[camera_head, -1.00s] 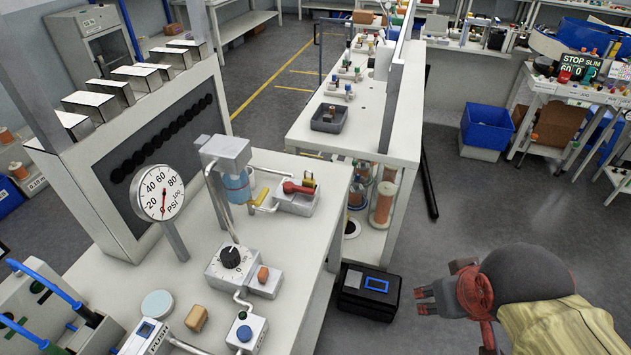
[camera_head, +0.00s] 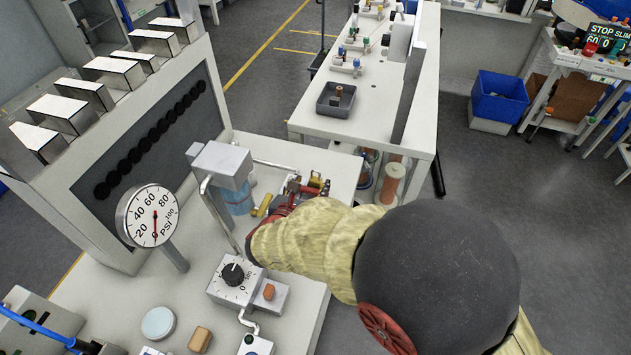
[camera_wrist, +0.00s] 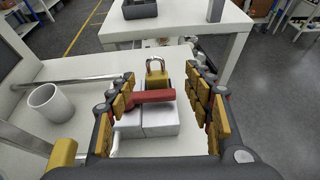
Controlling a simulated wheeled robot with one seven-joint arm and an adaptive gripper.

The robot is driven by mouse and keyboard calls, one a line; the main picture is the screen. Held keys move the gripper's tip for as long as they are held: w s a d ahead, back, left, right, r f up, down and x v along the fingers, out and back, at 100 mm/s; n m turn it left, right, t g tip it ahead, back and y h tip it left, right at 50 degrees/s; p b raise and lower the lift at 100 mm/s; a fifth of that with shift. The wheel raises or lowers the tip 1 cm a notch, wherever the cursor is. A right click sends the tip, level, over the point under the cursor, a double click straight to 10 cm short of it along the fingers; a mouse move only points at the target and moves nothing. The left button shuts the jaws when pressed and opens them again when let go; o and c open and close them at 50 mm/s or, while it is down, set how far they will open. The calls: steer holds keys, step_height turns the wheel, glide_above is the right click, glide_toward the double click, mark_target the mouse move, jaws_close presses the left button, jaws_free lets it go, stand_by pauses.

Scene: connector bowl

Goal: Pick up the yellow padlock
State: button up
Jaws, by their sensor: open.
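The yellow padlock (camera_wrist: 157,75) shows in the wrist view, with a silver shackle on top. It is upright behind a red handle (camera_wrist: 150,97) on a white block (camera_wrist: 150,119). In the head view, a small yellow piece (camera_head: 316,179), likely the padlock, shows just past my gripper (camera_head: 290,190). My gripper (camera_wrist: 170,95) is open in the wrist view. Its two padded fingers stand left and right of the padlock and red handle, with clear space between. The padlock appears beyond the fingertips or near their level; I cannot tell which. My arm hides part of the block in the head view.
A metal pipe and box (camera_head: 222,166) stand left of my gripper. A dial box (camera_head: 235,280) and a pressure gauge (camera_head: 152,215) are nearer. A white cup (camera_wrist: 50,104) shows in the wrist view. A second table (camera_head: 300,118) with a grey tray (camera_head: 336,98) lies beyond a gap.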

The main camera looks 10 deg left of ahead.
mark_target(315, 177)
steer(key=shift+a+f+n+y, duration=0.3)
steer(key=shift+a, duration=0.25)
steer(key=shift+w+f, duration=0.2)
steer(key=shift+w, duration=0.15)
steer(key=b+x, duration=0.1)
steer(key=x, duration=0.3)
steer(key=b+x, duration=0.1)
steer(key=x, duration=0.1)
steer(key=shift+w+d+f+b, duration=0.25)
steer(key=shift+d+b, duration=0.1)
steer(key=shift+d, duration=0.05)
steer(key=shift+r, duration=0.1)
steer(key=shift+c, duration=1.4)
steer(key=c, duration=1)
steer(key=shift+c, duration=0.2)
steer(key=shift+r, duration=0.1)
